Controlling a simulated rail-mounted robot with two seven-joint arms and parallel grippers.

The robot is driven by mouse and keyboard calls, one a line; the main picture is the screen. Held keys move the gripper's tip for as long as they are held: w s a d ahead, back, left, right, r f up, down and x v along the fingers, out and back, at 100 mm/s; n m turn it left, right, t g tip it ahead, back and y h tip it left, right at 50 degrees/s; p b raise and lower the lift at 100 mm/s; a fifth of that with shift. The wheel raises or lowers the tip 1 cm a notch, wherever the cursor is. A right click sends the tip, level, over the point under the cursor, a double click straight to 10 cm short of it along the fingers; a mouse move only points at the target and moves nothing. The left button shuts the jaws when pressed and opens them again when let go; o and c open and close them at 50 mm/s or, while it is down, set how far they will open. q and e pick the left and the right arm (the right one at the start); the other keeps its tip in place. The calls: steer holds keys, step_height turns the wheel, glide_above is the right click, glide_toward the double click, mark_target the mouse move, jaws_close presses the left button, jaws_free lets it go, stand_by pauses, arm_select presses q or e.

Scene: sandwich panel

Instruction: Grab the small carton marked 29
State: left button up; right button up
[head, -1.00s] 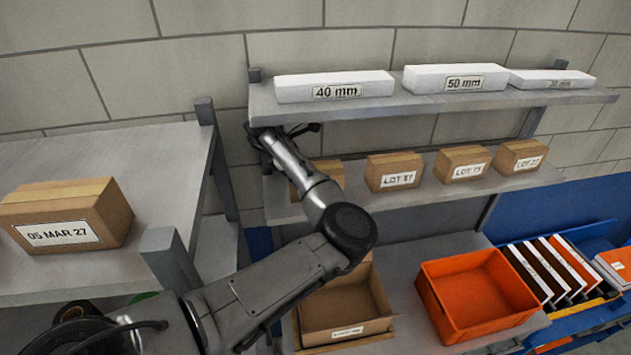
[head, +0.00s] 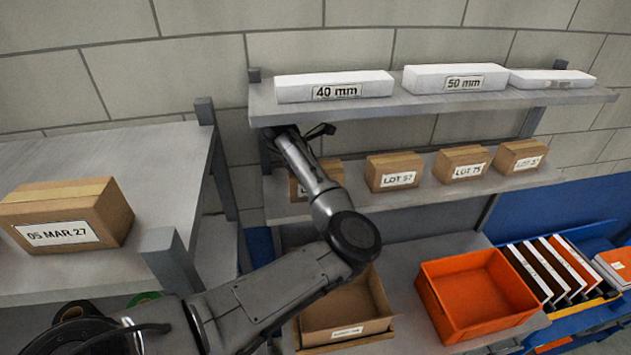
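Small brown cartons stand in a row on the middle shelf. Their labels seem to read LOT 57 on one carton (head: 394,171) and LOT 75 on another (head: 462,163). The far right carton (head: 521,157) has a label too small to read surely. The leftmost carton (head: 333,172) is partly hidden behind my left arm and its label is covered. I cannot read 29 on any carton. My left gripper (head: 302,131) is above and behind the leftmost carton, under the top shelf, apart from it; its opening is unclear. My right gripper is out of view.
White 40 mm and 50 mm slabs (head: 455,78) lie on the top shelf (head: 430,104), close above my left gripper. An open carton (head: 349,312) and an orange bin (head: 476,296) stand below. A larger carton marked 05 MAR 27 (head: 65,213) is on the left table.

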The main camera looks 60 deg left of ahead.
arm_select(q)
steer(key=c, duration=1)
